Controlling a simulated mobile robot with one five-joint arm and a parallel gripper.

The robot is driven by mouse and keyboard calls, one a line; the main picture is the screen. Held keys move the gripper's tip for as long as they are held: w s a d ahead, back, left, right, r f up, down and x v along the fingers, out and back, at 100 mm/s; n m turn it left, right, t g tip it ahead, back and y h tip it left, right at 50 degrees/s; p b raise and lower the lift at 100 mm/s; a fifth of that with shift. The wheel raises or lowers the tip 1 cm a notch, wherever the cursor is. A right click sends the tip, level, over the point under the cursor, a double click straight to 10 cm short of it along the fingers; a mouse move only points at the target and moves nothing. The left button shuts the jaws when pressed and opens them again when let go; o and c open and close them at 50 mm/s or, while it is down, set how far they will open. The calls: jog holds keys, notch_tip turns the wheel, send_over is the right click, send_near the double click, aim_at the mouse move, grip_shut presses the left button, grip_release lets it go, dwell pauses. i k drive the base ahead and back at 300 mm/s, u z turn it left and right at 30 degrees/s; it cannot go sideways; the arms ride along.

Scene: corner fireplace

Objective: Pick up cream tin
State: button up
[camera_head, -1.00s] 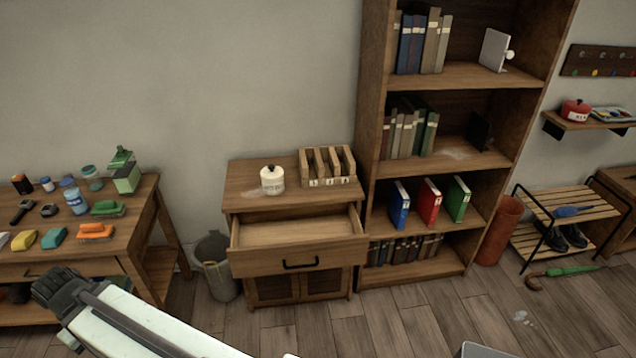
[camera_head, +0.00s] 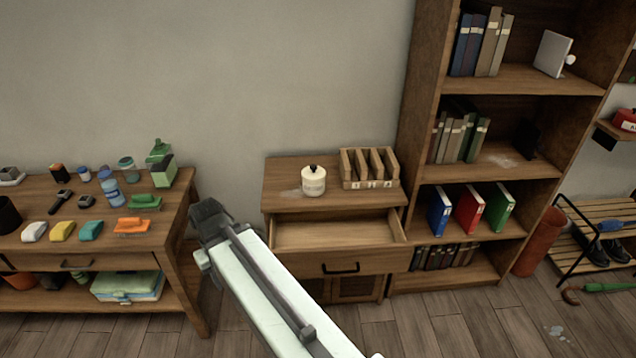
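A cream tin (camera_head: 313,182) with a dark knob on its lid stands upright on top of the small wooden cabinet (camera_head: 280,203), left of a wooden sorter. My arm reaches up from the bottom of the view. Its end, with my gripper (camera_head: 209,218), is left of the cabinet and apart from the tin. The fingers are dark and seen from behind, so I cannot tell whether they are open or shut.
The cabinet's drawer (camera_head: 335,235) is pulled open and looks empty. A wooden sorter (camera_head: 369,168) stands right of the tin. A tall bookshelf (camera_head: 418,110) rises at the right. A cluttered workbench (camera_head: 165,250) is at the left.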

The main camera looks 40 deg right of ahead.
aim_at(310, 189)
jog(key=i, duration=1.4)
jog(key=u, duration=0.05)
